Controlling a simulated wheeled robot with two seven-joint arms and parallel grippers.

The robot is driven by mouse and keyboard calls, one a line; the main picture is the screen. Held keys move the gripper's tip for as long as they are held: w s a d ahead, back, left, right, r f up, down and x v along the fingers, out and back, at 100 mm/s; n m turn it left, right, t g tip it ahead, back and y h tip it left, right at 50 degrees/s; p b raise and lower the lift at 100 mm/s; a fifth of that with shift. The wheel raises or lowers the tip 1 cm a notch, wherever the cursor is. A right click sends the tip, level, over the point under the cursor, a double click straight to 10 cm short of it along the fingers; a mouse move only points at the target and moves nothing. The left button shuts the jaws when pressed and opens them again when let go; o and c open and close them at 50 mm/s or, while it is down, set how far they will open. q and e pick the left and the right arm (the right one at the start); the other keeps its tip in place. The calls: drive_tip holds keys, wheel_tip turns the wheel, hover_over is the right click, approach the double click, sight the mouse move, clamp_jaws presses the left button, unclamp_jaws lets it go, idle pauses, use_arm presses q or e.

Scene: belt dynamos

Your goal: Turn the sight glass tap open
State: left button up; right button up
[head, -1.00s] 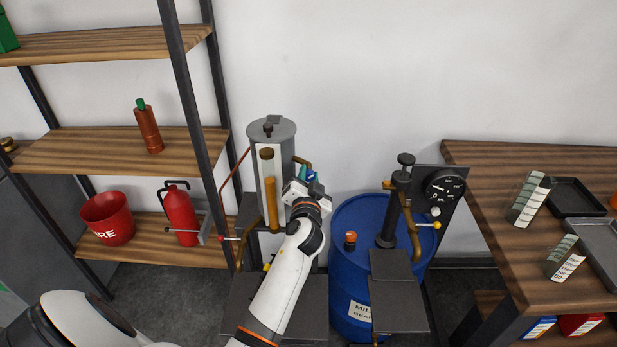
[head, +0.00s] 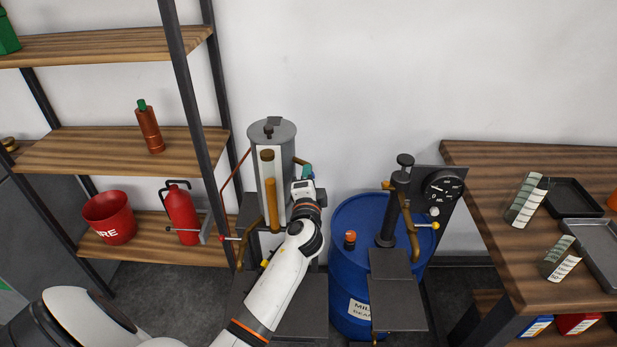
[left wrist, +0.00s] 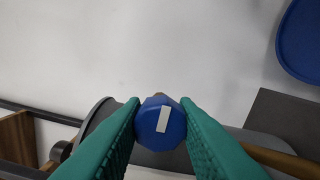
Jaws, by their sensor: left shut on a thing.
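A grey cylinder tank (head: 275,150) stands beside the shelf, with a sight glass tube (head: 271,205) of amber content on its front. A brass pipe (head: 301,161) comes off its right side. My left gripper (head: 306,174) is at this pipe's end. In the left wrist view its green fingers (left wrist: 160,125) are closed on the sides of a blue knob (left wrist: 153,139), which I take for the tap. The knob's white mark (left wrist: 164,119) is slightly tilted from the upright in that view. The knob is mostly hidden in the head view. My right gripper is not in view.
A blue drum (head: 347,285) with a black pump and dial (head: 443,190) stands to the right. A shelf (head: 120,152) with a red bucket (head: 109,218) and extinguisher (head: 181,214) is left. A wooden table (head: 480,190) with trays is far right.

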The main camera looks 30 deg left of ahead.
use_arm(q)
drive_tip(key=shift+r, duration=0.1)
idle(0.4)
drive_tip(key=o, duration=0.9)
drive_tip(key=shift+o, duration=0.4)
drive_tip(key=shift+w+a, duration=0.1)
drive_tip(key=b+v, duration=0.2)
drive_tip(key=v, duration=1)
